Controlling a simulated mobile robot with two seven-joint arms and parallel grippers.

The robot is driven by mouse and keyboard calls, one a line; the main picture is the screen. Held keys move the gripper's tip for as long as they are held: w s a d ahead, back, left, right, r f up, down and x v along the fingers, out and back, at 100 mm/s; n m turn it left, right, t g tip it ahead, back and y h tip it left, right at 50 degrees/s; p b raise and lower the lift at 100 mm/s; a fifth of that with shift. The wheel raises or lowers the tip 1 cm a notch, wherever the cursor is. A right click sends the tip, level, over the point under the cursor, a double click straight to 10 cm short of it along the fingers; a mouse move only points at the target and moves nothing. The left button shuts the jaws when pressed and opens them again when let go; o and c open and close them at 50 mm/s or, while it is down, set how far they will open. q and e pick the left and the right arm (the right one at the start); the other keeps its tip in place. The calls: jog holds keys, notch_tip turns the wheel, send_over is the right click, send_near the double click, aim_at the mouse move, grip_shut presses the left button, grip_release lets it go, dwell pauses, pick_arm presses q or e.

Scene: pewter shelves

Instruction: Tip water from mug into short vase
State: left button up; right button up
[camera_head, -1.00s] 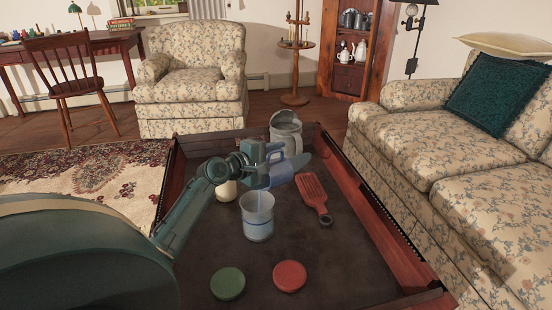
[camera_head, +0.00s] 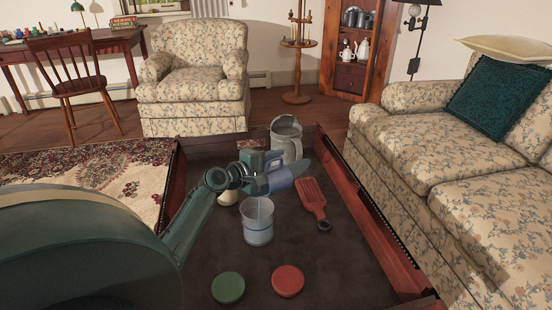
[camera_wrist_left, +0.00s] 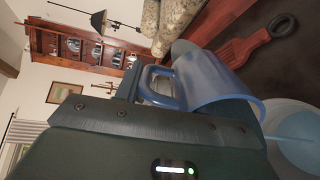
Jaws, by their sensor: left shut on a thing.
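A thin pale blue streak shows at the vase there, with pale blue inside. The water level inside the mug cannot be made out. My right gripper is out of view.
The dark tray table (camera_head: 340,262) has raised red-brown sides. A sofa (camera_head: 440,150) stands at the right.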

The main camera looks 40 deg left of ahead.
pick_arm(q)
jog(key=shift+s+a+t+b, duration=0.1)
jog(key=shift+s+t+b, duration=0.25)
jog(key=shift+b, duration=0.65)
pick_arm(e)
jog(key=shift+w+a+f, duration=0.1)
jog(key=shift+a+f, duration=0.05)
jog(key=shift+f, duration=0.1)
pick_arm(q)
jog(key=shift+s+r, duration=0.1)
jog(key=shift+s, duration=0.1)
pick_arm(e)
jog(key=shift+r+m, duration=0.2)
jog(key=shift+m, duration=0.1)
pick_arm(q)
jog(key=shift+s+r+t+b, duration=0.1)
jog(key=shift+s+t+b, duration=0.15)
jog(key=shift+b, duration=0.45)
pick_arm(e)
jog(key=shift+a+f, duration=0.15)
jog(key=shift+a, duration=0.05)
pick_arm(q)
jog(key=shift+s+b, duration=0.1)
jog(key=shift+b, duration=0.3)
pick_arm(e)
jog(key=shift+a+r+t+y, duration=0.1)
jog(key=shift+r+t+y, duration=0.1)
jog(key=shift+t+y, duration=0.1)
